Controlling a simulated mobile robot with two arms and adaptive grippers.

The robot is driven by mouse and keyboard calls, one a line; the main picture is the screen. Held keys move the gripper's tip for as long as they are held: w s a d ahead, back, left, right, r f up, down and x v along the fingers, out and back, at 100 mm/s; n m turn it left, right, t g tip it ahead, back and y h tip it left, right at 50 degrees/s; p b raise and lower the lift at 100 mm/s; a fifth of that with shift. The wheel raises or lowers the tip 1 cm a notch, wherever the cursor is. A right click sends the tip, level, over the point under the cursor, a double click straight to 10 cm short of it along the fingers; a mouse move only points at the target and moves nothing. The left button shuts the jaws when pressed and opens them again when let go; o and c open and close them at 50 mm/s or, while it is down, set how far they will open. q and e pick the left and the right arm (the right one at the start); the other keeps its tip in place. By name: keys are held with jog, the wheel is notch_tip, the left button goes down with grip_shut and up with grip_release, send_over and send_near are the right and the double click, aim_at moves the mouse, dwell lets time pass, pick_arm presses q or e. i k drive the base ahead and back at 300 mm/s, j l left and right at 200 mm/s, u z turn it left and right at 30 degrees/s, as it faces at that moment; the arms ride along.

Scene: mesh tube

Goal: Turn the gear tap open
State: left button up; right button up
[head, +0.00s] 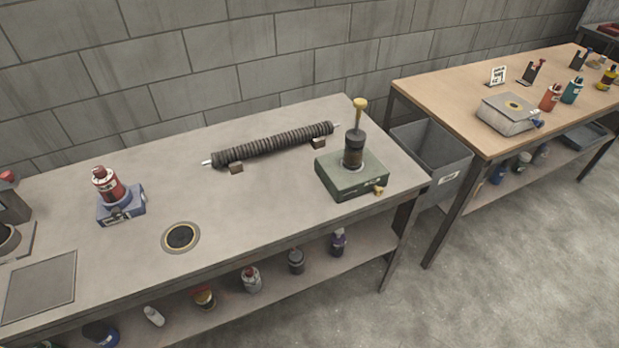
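A green box (352,177) stands at the right end of the grey workbench. A dark cylinder (354,150) with a yellow-topped rod (360,105) stands upright on it. A small yellow tap-like knob (380,190) sticks out low at its front right. A grey box (508,114) on the wooden table has a similar blue knob (538,124) at its right. I cannot tell which knob is the gear tap, nor whether either is open. Neither of my grippers is in view.
The grey workbench (120,255) holds a ribbed roller (275,144) on two blocks, a red bottle (108,185) on a blue base and a round hole (181,237). A grey bin (440,160) stands between it and the wooden table (440,90). Open floor (500,270) lies front right.

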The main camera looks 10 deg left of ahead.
aim_at(378, 192)
jog(key=i+l+u, duration=0.1)
jog(key=u, duration=0.35)
jog(key=i+l+u, duration=0.1)
jog(key=l+u, duration=0.5)
jog(key=u, duration=0.3)
jog(key=l+u, duration=0.3)
jog(key=u, duration=0.15)
jog(key=l+u, duration=0.25)
jog(key=u, duration=0.25)
